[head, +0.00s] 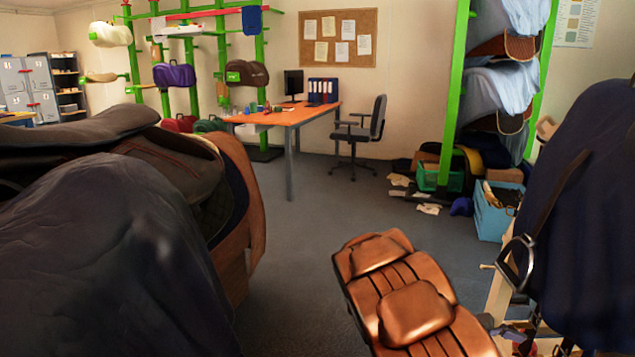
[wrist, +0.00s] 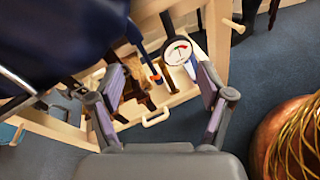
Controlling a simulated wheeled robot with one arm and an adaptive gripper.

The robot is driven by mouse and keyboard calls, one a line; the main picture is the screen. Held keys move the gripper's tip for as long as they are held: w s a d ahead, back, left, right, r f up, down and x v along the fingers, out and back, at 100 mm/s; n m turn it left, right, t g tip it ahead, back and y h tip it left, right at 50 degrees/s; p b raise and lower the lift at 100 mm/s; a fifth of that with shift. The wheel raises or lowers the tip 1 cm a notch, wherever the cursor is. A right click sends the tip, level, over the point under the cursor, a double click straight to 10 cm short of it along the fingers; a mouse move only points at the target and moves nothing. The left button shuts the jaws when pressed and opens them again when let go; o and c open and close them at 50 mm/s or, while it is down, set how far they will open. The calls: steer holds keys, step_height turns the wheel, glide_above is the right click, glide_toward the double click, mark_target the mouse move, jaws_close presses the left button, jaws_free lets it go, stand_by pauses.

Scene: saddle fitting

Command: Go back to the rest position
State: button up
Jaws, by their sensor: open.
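My gripper (wrist: 161,80) is open in the wrist view, with its two fingers spread wide and nothing held between them. It is above a light wooden tray (wrist: 185,97) on a wooden stand. A round white dial gauge (wrist: 178,52) with a red mark shows between and beyond the fingers. A blue-handled tool (wrist: 148,62) and brown pieces lie beside it in the tray.
A navy-covered form (head: 600,200) with a hanging stirrup (head: 517,262) stands close at right. Dark saddles (head: 110,160) crowd the left. A blue crate (head: 497,212) sits on the floor. An orange desk (head: 290,116) stands behind. The grey floor (head: 310,235) between is clear.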

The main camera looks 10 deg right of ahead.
steer(key=s+a+r+m+t+y+p, duration=0.2)
steer(key=s+a+r+y+p, duration=0.2)
steer(key=a+r+p, duration=0.4)
steer(key=s+a+r+m+t+y+p, duration=0.2)
steer(key=s+a+r+y+p, duration=0.3)
steer(key=a+r+p, duration=0.4)
steer(key=s+a+r+m+t+y+p, duration=0.2)
steer(key=s+a+r+m+y+p, duration=0.2)
steer(key=a+r+p, duration=0.5)
steer(key=s+a+r, duration=0.2)
steer(key=a+r, duration=0.2)
steer(key=a, duration=0.3)
steer(key=shift+s+r+y, duration=0.15)
steer(key=shift+r+y, duration=0.1)
steer(key=shift+y, duration=0.05)
steer(key=shift+d, duration=0.1)
steer(key=shift+c, duration=0.4)
